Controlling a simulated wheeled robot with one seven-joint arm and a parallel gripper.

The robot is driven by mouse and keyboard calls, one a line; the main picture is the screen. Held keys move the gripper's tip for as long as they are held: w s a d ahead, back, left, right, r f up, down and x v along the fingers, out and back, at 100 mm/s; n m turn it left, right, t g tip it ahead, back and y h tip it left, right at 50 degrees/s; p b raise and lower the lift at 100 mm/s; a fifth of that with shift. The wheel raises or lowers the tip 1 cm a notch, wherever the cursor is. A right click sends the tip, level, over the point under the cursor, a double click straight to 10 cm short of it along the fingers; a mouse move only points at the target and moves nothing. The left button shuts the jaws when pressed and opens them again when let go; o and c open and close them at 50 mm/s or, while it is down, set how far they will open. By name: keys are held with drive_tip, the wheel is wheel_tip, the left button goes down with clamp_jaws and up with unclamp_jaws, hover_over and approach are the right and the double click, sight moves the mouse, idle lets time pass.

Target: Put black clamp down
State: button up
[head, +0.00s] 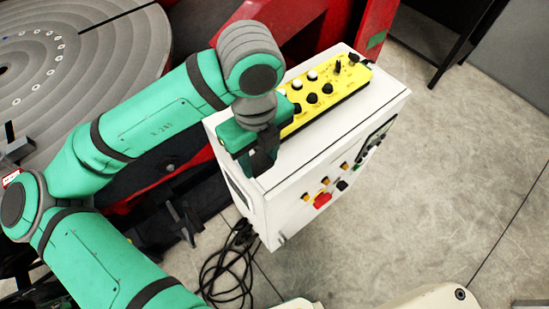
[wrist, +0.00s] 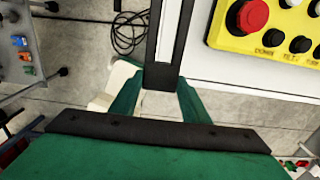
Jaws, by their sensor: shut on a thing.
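The black clamp (wrist: 161,76) is a dark, long-armed piece between the green fingers of my gripper (wrist: 158,82) in the wrist view. Its two dark bars run up to the top of that picture, with a pale strip between them. In the head view my gripper (head: 258,158) is at the left end of the white cabinet's top, pointing down. It is shut on the clamp; a dark part (head: 264,160) shows below the green gripper body. The clamp's far end is cut off in the wrist view. I cannot tell whether it touches the cabinet.
The white cabinet (head: 300,160) carries a yellow button pendant (head: 325,97) on its top, right of my gripper. Buttons cover its front. A black cable (head: 228,268) lies coiled on the floor. The grey round table (head: 110,50) stands at left.

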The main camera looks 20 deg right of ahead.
hover_over(272, 170)
drive_tip(key=f, duration=0.5)
drive_tip(key=shift+s+a, duration=0.1)
drive_tip(key=shift+a, duration=0.1)
drive_tip(key=shift+d+f, duration=0.15)
drive_tip(key=shift+f, duration=1.6)
drive_tip(key=shift+f, duration=0.15)
drive_tip(key=o, duration=1.5)
